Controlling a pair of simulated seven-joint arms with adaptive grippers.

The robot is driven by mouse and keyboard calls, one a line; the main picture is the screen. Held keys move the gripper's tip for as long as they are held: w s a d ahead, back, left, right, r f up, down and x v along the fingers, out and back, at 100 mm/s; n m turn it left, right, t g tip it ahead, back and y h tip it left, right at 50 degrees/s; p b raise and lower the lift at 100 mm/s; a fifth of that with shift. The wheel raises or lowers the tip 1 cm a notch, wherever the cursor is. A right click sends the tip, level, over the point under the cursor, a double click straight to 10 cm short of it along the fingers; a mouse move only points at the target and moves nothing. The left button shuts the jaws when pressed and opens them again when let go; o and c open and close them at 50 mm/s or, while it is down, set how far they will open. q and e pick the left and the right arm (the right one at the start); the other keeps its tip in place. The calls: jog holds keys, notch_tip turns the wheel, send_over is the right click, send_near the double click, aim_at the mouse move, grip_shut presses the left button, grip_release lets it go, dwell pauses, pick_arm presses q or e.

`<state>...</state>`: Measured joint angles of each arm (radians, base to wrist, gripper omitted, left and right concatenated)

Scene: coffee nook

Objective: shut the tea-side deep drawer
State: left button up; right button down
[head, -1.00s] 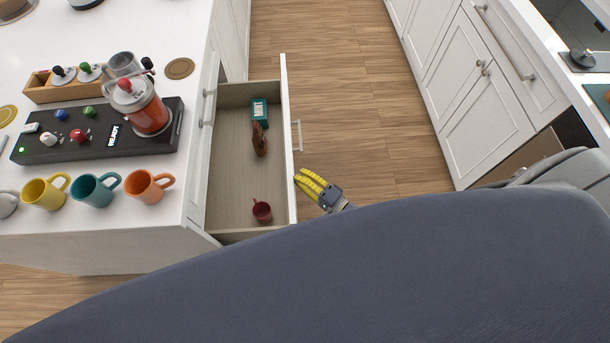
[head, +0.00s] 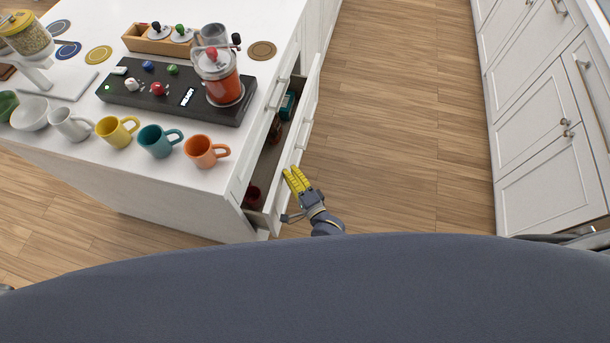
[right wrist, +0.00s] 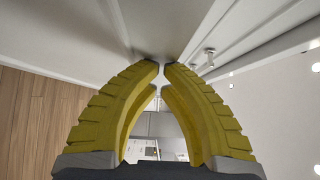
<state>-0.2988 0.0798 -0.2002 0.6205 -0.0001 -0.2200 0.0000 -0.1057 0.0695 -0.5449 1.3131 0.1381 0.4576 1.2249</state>
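The tea-side deep drawer (head: 295,150) stands partly open from the white island's side. Through its narrowed opening I see a teal box (head: 287,105), a brown item (head: 275,130) and a dark red mug (head: 254,194). My right gripper (head: 292,174) is at the near part of the drawer's front, its yellow fingers close together and holding nothing visible. In the right wrist view, the fingertips (right wrist: 161,66) nearly meet in front of a white panel; whether they touch it is unclear. My left gripper is out of view.
The island top carries a black control panel (head: 130,99), a jar of red liquid (head: 222,82) and several mugs, including an orange one (head: 205,152). Wooden floor (head: 405,120) lies clear between the island and the white cabinets (head: 550,140) at right.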

aim_at(282, 176)
jog(key=shift+w+a, duration=0.25)
jog(key=shift+a, duration=0.45)
jog(key=shift+w+a, duration=0.2)
jog(key=shift+a, duration=0.45)
jog(key=shift+w+a, duration=0.25)
jog(key=shift+a, duration=0.45)
jog(key=shift+d, duration=0.1)
